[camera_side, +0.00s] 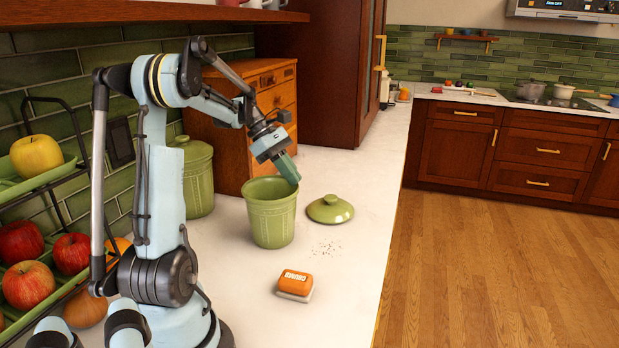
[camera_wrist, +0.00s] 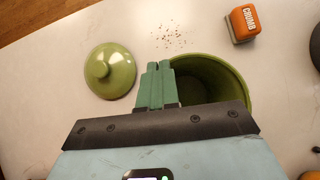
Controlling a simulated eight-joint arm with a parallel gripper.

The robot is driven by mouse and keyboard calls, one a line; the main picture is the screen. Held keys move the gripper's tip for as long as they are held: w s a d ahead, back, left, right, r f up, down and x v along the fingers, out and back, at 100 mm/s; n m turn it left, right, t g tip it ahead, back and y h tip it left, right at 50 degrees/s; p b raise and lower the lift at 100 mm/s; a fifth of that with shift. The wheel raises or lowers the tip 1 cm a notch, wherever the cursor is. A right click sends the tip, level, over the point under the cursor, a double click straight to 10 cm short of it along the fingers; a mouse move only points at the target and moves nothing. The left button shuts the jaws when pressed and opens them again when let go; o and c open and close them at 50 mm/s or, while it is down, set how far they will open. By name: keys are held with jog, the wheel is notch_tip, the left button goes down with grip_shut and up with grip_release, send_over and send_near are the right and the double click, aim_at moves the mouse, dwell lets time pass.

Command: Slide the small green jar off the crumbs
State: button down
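The small green jar (camera_side: 270,220) stands upright and open on the white counter; its dark inside shows in the wrist view (camera_wrist: 212,82). The crumbs (camera_side: 326,247) lie scattered on bare counter to the right of the jar, apart from it; they also show in the wrist view (camera_wrist: 172,38). My gripper (camera_side: 291,180) points down at the jar's right rim in the side view. In the wrist view its green fingers (camera_wrist: 158,68) are together, with nothing seen between them, and overlap the jar's left edge. I cannot tell whether they touch the rim.
A green lid (camera_side: 330,209) lies right of the jar. An orange-and-white block marked "CRUMB" (camera_side: 295,284) lies nearer the front. A larger lidded green jar (camera_side: 198,178) and a wooden drawer chest (camera_side: 265,105) stand behind. The counter's right edge is open to the floor.

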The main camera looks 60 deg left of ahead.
jog(key=shift+s+a+f, duration=0.3)
jog(key=shift+a+f, duration=0.05)
jog(key=shift+f, duration=0.05)
jog(key=w+d+r+v, duration=0.1)
jog(key=v, duration=0.7)
jog(key=d+f+m+t+y, duration=0.1)
jog(key=d+f+m+y, duration=0.2)
jog(key=d+m, duration=0.9)
jog(key=w+d+f+m+t+y, duration=0.1)
jog(key=d+f+m, duration=0.3)
jog(key=d+m, duration=0.9)
jog(key=d+y, duration=0.1)
jog(key=d, duration=0.4)
jog(key=shift+d+m+t+y, duration=0.3)
jog(key=shift+d+y, duration=0.05)
jog(key=shift+y, duration=0.05)
